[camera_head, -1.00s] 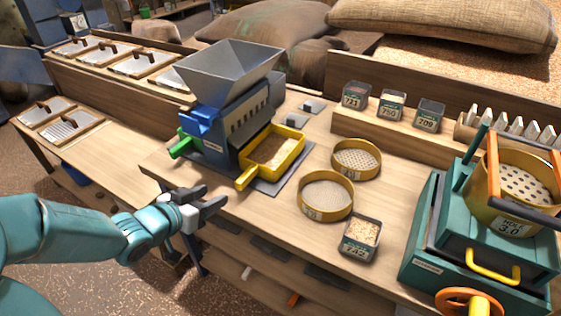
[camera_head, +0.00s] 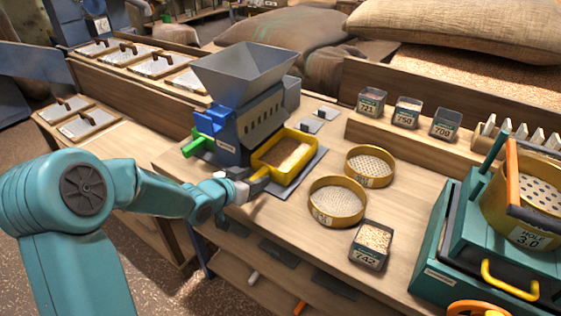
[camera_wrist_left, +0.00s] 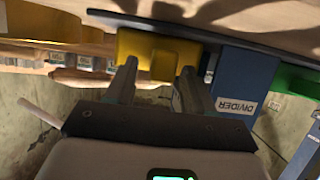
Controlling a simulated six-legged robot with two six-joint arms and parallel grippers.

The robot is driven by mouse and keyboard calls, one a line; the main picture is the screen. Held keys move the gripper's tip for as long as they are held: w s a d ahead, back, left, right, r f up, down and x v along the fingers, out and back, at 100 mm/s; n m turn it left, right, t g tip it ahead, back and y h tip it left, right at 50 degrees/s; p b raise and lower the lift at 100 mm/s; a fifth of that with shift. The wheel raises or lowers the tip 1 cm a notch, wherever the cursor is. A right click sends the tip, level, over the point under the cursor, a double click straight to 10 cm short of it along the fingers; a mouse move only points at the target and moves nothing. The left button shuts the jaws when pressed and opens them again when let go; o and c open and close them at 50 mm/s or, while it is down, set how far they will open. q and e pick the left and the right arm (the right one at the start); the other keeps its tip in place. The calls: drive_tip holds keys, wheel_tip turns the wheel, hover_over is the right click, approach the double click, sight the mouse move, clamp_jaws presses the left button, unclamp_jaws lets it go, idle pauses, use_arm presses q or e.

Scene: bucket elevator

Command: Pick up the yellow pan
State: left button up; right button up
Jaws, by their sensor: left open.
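The yellow pan (camera_head: 303,149) sits on a dark plate beside the blue-grey divider (camera_head: 234,146), with grain in it. Its handle points toward my left arm. My left gripper (camera_head: 254,184) is at the handle end. In the left wrist view the open fingers (camera_wrist_left: 156,88) stand on either side of the yellow handle (camera_wrist_left: 150,48), with its near part reaching between the tips. I cannot tell if either finger touches it. The divider, with its label, also shows in that view (camera_wrist_left: 235,85). My right gripper is not in view.
Two round yellow sieves (camera_head: 337,202) and a small box of grain (camera_head: 371,243) stand right of the pan. A green handle (camera_head: 193,147) sticks out left of the divider. A teal machine (camera_head: 480,235) fills the right side. Bare tabletop (camera_head: 265,215) lies in front of the pan.

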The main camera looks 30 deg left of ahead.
use_arm(q)
drive_tip(key=x, duration=0.2)
drive_tip(key=shift+w+f, duration=0.2)
drive_tip(key=shift+w, duration=0.1)
drive_tip(key=shift+s+r, duration=0.1)
clamp_jaws()
